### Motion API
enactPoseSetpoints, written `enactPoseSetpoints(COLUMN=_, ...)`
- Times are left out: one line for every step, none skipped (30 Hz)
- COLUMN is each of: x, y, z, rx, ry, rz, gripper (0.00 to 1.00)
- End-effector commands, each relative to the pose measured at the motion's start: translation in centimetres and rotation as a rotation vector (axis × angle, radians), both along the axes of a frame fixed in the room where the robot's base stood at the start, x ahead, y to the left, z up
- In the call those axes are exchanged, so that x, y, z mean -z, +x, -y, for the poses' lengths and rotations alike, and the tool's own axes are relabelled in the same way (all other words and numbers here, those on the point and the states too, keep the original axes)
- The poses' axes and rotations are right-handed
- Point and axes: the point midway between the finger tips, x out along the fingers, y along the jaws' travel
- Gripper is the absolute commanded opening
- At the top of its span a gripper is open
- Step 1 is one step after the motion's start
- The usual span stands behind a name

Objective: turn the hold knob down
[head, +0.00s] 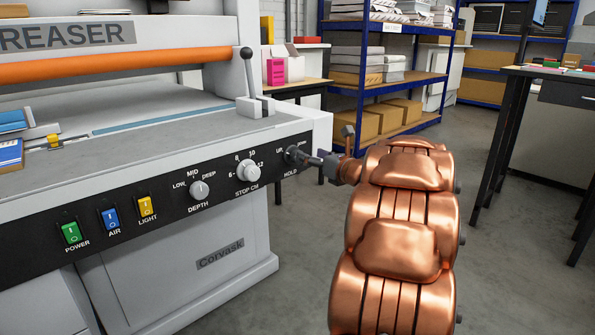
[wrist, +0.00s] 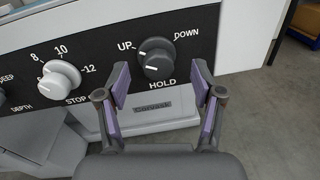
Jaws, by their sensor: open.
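The dark grey hold knob (wrist: 156,61) sits on the black panel in the wrist view, between the labels UP and DOWN and above HOLD. A pale mark on it appears toward the UP side. My gripper (wrist: 160,82) is open, with one purple-padded finger to the left of the knob and one to the right. The fingertips are near the knob's lower part, and I cannot tell whether they touch it. In the head view my gripper (head: 312,160) reaches the panel's right end from the right and partly hides the hold knob (head: 293,154).
The stop knob (head: 249,171) and depth knob (head: 199,191) are left of the hold knob. Power (head: 71,232), air (head: 110,218) and light (head: 146,206) switches are further left. A lever (head: 249,75) stands on the machine top above the panel.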

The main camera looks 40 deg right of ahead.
Motion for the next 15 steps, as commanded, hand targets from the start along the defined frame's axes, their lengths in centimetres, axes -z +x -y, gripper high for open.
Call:
enactPoseSetpoints(x=1.2, y=-0.6, z=0.3, rx=-0.023, ry=-0.039, rz=0.005, gripper=0.67)
enactPoseSetpoints(x=1.4, y=-0.8, z=0.2, rx=-0.04, ry=-0.061, rz=0.01, gripper=0.67)
enactPoseSetpoints(x=1.7, y=-1.1, z=0.2, rx=-0.055, ry=-0.085, rz=0.012, gripper=0.67)
enactPoseSetpoints(x=1.8, y=-1.2, z=0.2, rx=-0.064, ry=-0.098, rz=0.014, gripper=0.67)
enactPoseSetpoints(x=1.9, y=-1.3, z=0.1, rx=-0.072, ry=-0.109, rz=0.017, gripper=0.67)
enactPoseSetpoints(x=2.0, y=-1.4, z=0.0, rx=-0.081, ry=-0.12, rz=0.02, gripper=0.67)
enactPoseSetpoints(x=2.0, y=-1.3, z=0.0, rx=-0.086, ry=-0.125, rz=0.021, gripper=0.67)
enactPoseSetpoints(x=2.0, y=-1.2, z=-0.1, rx=-0.09, ry=-0.129, rz=0.022, gripper=0.67)
enactPoseSetpoints(x=2.0, y=-1.0, z=-0.1, rx=-0.092, ry=-0.131, rz=0.022, gripper=0.67)
enactPoseSetpoints(x=2.0, y=-0.8, z=-0.1, rx=-0.092, ry=-0.132, rz=0.022, gripper=0.67)
enactPoseSetpoints(x=2.0, y=-0.5, z=-0.1, rx=-0.092, ry=-0.132, rz=0.022, gripper=0.67)
enactPoseSetpoints(x=2.0, y=0.0, z=-0.1, rx=-0.091, ry=-0.132, rz=0.021, gripper=0.67)
enactPoseSetpoints(x=2.0, y=0.3, z=-0.1, rx=-0.092, ry=-0.132, rz=0.021, gripper=0.67)
enactPoseSetpoints(x=2.0, y=0.7, z=-0.1, rx=-0.092, ry=-0.133, rz=0.022, gripper=0.67)
enactPoseSetpoints(x=1.9, y=1.3, z=-0.1, rx=-0.092, ry=-0.134, rz=0.023, gripper=0.67)
